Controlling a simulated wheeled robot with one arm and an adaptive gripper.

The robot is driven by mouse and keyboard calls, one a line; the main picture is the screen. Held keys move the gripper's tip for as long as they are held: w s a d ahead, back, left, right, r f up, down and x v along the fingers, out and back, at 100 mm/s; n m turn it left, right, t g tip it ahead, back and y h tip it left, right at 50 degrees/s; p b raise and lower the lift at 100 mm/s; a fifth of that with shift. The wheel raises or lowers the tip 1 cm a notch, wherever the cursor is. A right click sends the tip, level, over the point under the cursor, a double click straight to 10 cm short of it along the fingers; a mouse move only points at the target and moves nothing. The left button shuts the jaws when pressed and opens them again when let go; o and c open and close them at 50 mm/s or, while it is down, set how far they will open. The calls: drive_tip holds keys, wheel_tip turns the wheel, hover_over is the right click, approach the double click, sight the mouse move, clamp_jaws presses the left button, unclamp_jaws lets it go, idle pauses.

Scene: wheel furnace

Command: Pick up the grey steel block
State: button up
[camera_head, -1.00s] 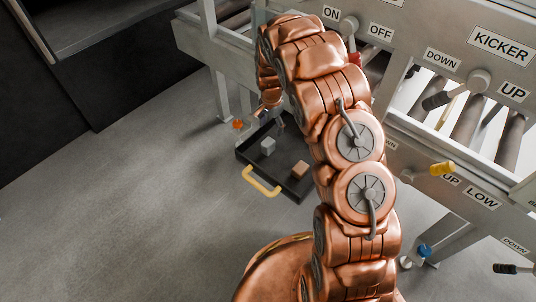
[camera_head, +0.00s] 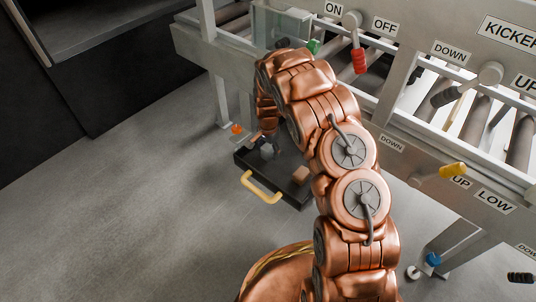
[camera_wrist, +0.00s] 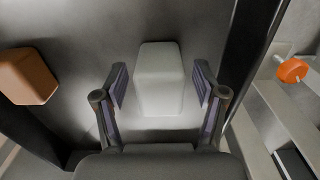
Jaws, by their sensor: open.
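The grey steel block (camera_wrist: 160,78) lies in a dark tray (camera_head: 292,197). In the wrist view it sits between the two open fingers of my gripper (camera_wrist: 161,92), with a gap on each side. In the head view my gripper (camera_head: 268,150) is low over the tray's left part, and the grey block cannot be clearly made out there.
A copper-brown block (camera_wrist: 28,76) lies in the tray to the left of the grey one; it also shows in the head view (camera_head: 301,175). The tray has a yellow handle (camera_head: 262,190). A machine frame (camera_head: 400,120) with levers stands behind. An orange knob (camera_wrist: 291,70) is at the right.

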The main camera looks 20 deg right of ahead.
sight(268, 146)
drive_tip(key=shift+f, duration=0.35)
clamp_jaws()
idle(0.4)
drive_tip(key=shift+r, duration=0.15)
wheel_tip(268, 146, up, 10)
drive_tip(key=p, duration=0.3)
drive_tip(key=shift+p, duration=0.3)
idle(1.5)
